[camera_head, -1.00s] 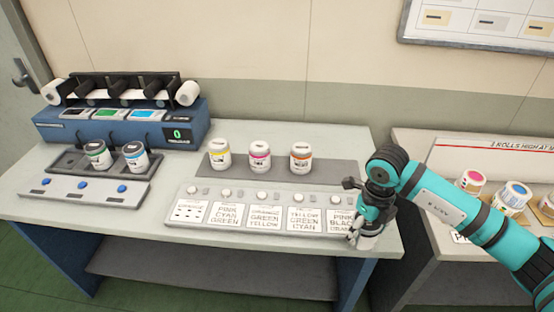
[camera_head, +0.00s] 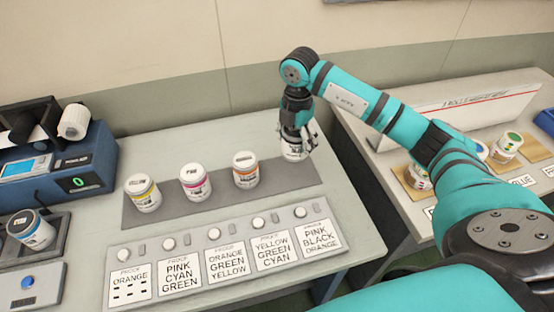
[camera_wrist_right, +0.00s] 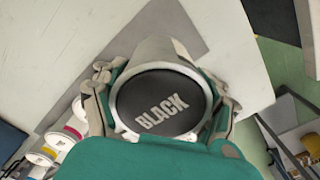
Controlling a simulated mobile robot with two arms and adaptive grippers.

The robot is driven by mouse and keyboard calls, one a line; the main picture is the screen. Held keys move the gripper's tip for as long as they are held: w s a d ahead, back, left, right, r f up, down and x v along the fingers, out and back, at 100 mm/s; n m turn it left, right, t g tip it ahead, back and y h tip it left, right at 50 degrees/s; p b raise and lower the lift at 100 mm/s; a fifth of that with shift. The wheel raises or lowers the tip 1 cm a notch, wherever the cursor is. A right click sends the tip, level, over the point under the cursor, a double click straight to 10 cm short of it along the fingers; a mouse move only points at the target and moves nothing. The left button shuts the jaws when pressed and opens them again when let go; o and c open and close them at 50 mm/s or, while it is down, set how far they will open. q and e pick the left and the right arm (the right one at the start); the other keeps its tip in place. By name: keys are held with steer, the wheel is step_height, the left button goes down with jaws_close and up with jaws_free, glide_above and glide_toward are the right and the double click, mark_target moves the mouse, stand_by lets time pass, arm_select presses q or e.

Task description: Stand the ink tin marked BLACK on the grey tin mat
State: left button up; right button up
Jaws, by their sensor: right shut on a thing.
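The BLACK ink tin (camera_wrist_right: 163,103) fills the middle of the right wrist view, its dark lid marked BLACK facing the camera. My right gripper (camera_head: 298,143) is shut on it, with fingers on both sides. In the head view only a white part of the tin (camera_head: 294,154) shows below the fingers, by the right end of the grey tin mat (camera_head: 282,180). I cannot tell whether the tin touches the mat. The mat also shows in the right wrist view (camera_wrist_right: 85,75). My left gripper is not in view.
Yellow (camera_head: 143,193), pink (camera_head: 195,183) and orange (camera_head: 245,170) tins stand in a row on the mat. A panel of proof cards (camera_head: 225,262) lies in front. The blue machine (camera_head: 60,180) is at left. Another table with tins (camera_head: 505,147) is at right.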

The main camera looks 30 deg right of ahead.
mark_target(296, 128)
step_height(296, 128, down, 3)
steer(key=shift+f, duration=0.1)
step_height(296, 128, down, 2)
steer(key=shift+w+p, duration=0.1)
steer(key=shift+p, duration=0.3)
step_height(296, 128, down, 2)
steer(key=shift+f, duration=0.35)
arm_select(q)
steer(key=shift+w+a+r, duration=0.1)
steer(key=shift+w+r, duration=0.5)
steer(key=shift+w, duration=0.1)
arm_select(e)
steer(key=o, duration=1.7)
steer(key=shift+f, duration=0.15)
steer(key=shift+c, duration=0.2)
steer(key=shift+r, duration=0.2)
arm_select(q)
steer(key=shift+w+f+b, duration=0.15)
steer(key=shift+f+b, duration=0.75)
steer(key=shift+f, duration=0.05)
arm_select(e)
step_height(296, 128, up, 12)
